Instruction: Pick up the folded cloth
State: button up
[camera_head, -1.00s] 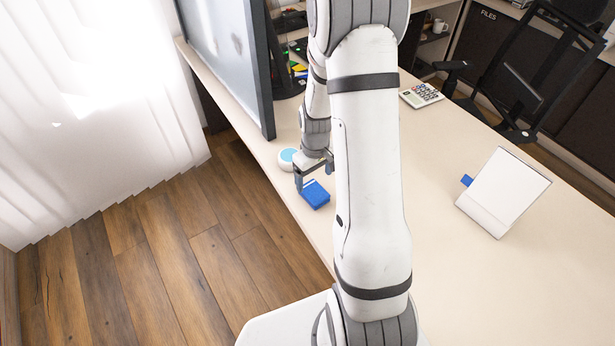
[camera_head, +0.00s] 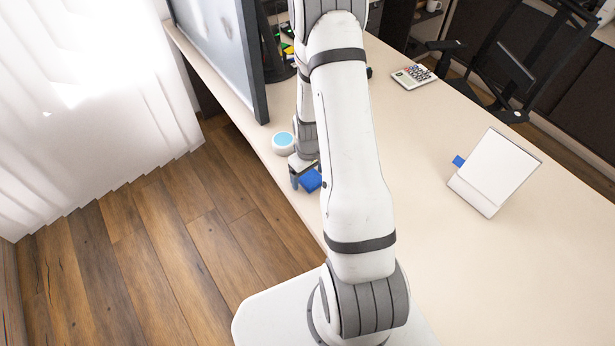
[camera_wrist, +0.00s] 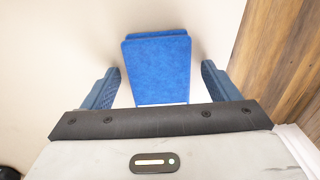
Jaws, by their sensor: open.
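The folded cloth (camera_head: 311,181) is a small blue folded piece lying on the desk near its left edge. In the wrist view the cloth (camera_wrist: 158,68) shows as a blue, layered rectangle ahead of the jaws, its near end reaching between the two fingers. My gripper (camera_head: 303,182) is low at the cloth, partly covering it in the head view. In the wrist view my gripper (camera_wrist: 158,86) is open, with a finger on each side and a gap between each finger and the cloth.
The desk edge and wooden floor (camera_wrist: 285,60) lie close to the right finger. A round white-and-blue object (camera_head: 283,142) sits just behind the gripper. A dark-framed panel (camera_head: 215,50) stands along the left edge. A white stand (camera_head: 495,170) and calculator (camera_head: 413,76) are to the right.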

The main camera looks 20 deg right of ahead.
aim_at(308, 175)
jog(key=shift+c, duration=0.2)
jog(key=c, duration=1)
jog(key=shift+r, duration=0.1)
jog(key=shift+r+b, duration=0.65)
jog(key=shift+r, duration=4.3)
